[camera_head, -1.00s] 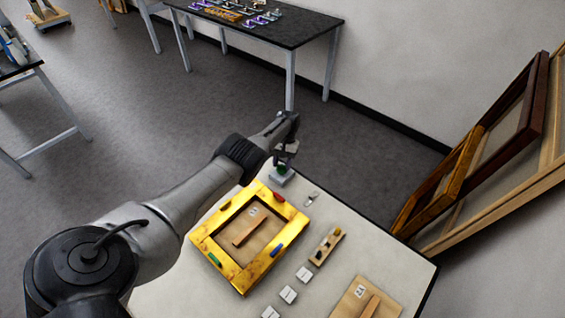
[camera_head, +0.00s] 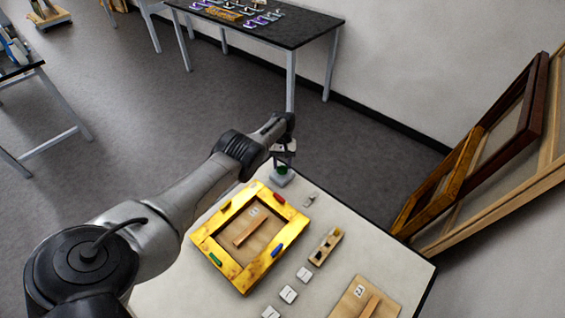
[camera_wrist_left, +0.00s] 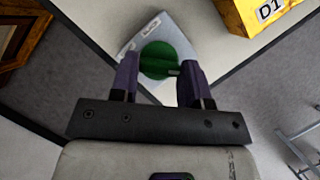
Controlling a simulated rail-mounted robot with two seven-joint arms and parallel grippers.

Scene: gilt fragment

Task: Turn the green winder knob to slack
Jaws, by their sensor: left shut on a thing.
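The green winder knob (camera_wrist_left: 160,60) sits on a pale grey base (camera_wrist_left: 178,32) with labels on it, at the table's corner. In the head view the knob (camera_head: 282,170) shows small, on its base (camera_head: 283,180), just beyond the gold frame. My left gripper (camera_wrist_left: 157,72) is over the knob, with one purple-black finger on each side of it, shut on it. In the head view my left gripper (camera_head: 283,160) reaches down onto the knob from above. A small pale mark shows on the knob's edge by the right finger. My right gripper is not in view.
A gold frame (camera_head: 205,243) with coloured pieces on its rim lies close to the knob. A small metal piece (camera_head: 309,200), a wooden holder (camera_head: 326,247), white blocks (camera_head: 288,294) and a board (camera_head: 350,300) lie on the white table. Large frames (camera_head: 440,185) lean on the wall.

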